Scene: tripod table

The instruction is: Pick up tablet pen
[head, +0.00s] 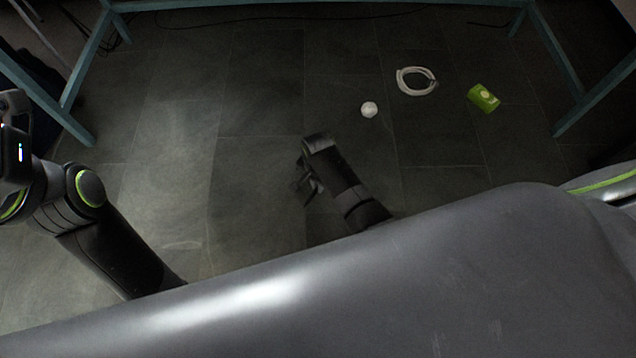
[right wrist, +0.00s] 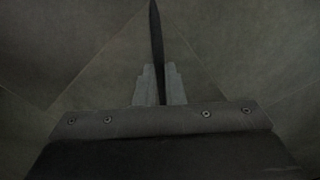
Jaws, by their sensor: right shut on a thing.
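The tablet pen (right wrist: 156,40) is a thin dark stick with a pointed tip. In the right wrist view it stands out lengthwise from between the two grey fingers of my right gripper (right wrist: 158,75), which is shut on it. In the head view my right gripper (head: 304,182) is low over the tiled floor, left of its dark wrist. The pen cannot be made out there. My left arm is at the left edge of the head view, and its fingers are not in view.
On the floor lie a white ball (head: 369,109), a coiled white cable (head: 402,84) and a green box (head: 483,98). A blue-green table frame (head: 85,70) spans the back and both sides. The floor left of my right gripper is clear.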

